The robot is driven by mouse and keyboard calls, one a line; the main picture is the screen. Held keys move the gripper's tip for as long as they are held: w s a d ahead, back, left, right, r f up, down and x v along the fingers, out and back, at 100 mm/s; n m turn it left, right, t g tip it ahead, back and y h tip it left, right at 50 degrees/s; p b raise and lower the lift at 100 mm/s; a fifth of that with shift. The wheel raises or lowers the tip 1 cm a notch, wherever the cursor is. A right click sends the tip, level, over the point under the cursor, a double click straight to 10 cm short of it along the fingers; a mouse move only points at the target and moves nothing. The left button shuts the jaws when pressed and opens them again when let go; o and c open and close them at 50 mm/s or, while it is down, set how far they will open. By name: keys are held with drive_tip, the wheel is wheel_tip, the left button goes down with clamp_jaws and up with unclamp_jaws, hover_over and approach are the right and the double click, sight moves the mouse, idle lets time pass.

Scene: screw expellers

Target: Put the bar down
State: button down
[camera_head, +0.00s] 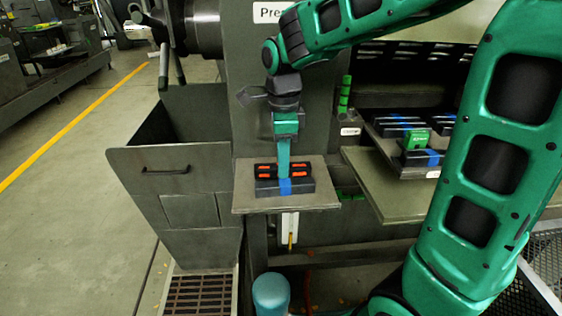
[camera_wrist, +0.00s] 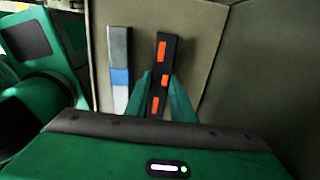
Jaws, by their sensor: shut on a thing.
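A black bar with orange marks (camera_head: 266,171) is between my gripper's fingers (camera_head: 284,174) over the small grey shelf (camera_head: 318,195). In the wrist view the black bar (camera_wrist: 162,62) stands between the two green fingertips (camera_wrist: 158,90), which are shut on it. A grey bar with a blue band (camera_head: 300,187) lies on the shelf just in front of the black bar. It also shows to the left of the black bar in the wrist view (camera_wrist: 118,45), with a narrow gap between them. I cannot tell whether the black bar touches the shelf.
An open grey bin with a handle (camera_head: 185,160) stands left of the shelf. On the right, a rack (camera_head: 405,150) holds several dark bars with blue bands and a green block (camera_head: 416,139). Bare shelf shows at both ends of the bars.

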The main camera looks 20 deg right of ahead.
drive_tip(key=c, duration=1.5)
unclamp_jaws()
drive_tip(key=shift+c, duration=0.2)
wheel_tip(320, 180, up, 12)
drive_tip(key=shift+r, duration=0.1)
wheel_tip(320, 180, up, 14)
idle(0.6)
